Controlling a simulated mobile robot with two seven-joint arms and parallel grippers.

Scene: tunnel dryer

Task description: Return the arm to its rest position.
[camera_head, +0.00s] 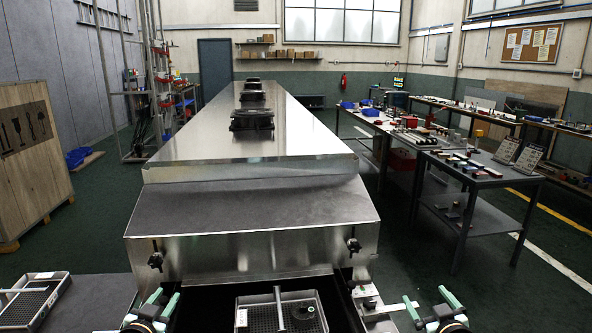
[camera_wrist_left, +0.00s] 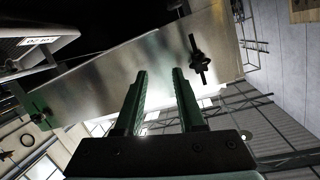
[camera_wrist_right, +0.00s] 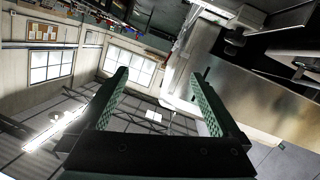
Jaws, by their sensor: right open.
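My left gripper (camera_head: 163,298) is at the bottom left of the head view, in front of the dryer's near end. In the left wrist view its green fingers (camera_wrist_left: 160,72) stand partly apart with nothing between them. My right gripper (camera_head: 428,299) is at the bottom right of the head view, right of the dryer mouth. Its fingers (camera_wrist_right: 160,72) are wide apart and empty in the right wrist view. The long metal tunnel dryer (camera_head: 250,215) fills the middle.
Another mesh-bottomed tray (camera_head: 62,283) stands on a grey surface (camera_head: 100,300) at the lower left. Dark knobs (camera_head: 155,261) stick out of the dryer front. A workbench (camera_head: 500,180) with small items stands at the right. The floor between bench and dryer is clear.

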